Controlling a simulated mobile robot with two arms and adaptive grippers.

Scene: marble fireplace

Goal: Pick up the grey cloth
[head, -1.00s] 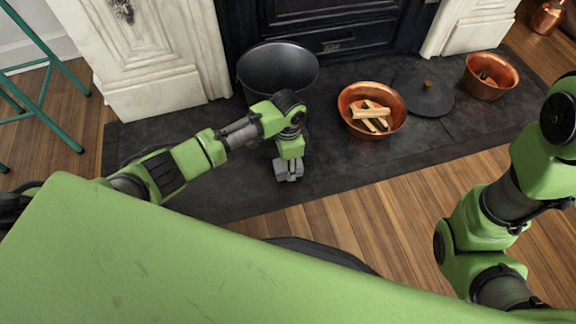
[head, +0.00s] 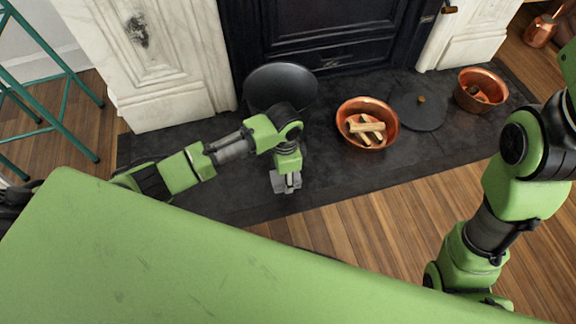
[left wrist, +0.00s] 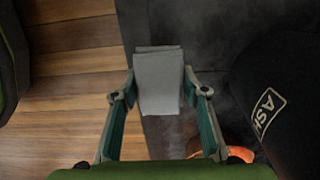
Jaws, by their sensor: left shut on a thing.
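The grey cloth (left wrist: 159,82) is a folded, flat grey piece between the fingertips of my left gripper (left wrist: 159,76) in the left wrist view. The fingers touch its two sides, so the gripper is shut on it. In the head view my left gripper (head: 287,184) points down over the dark hearth near its front edge, in front of the black bucket. The cloth there is a small grey patch at the fingertips, partly covered by them. I cannot tell its exact height above the hearth. My right gripper is out of view; only the right arm shows.
A black bucket (head: 281,80) marked "ASH" stands behind my left gripper. A copper bowl with wood pieces (head: 367,122), a dark round lid (head: 418,106) and another copper bowl (head: 481,90) lie rightward on the hearth. A teal stool (head: 50,85) stands at left. Wooden floor is clear in front.

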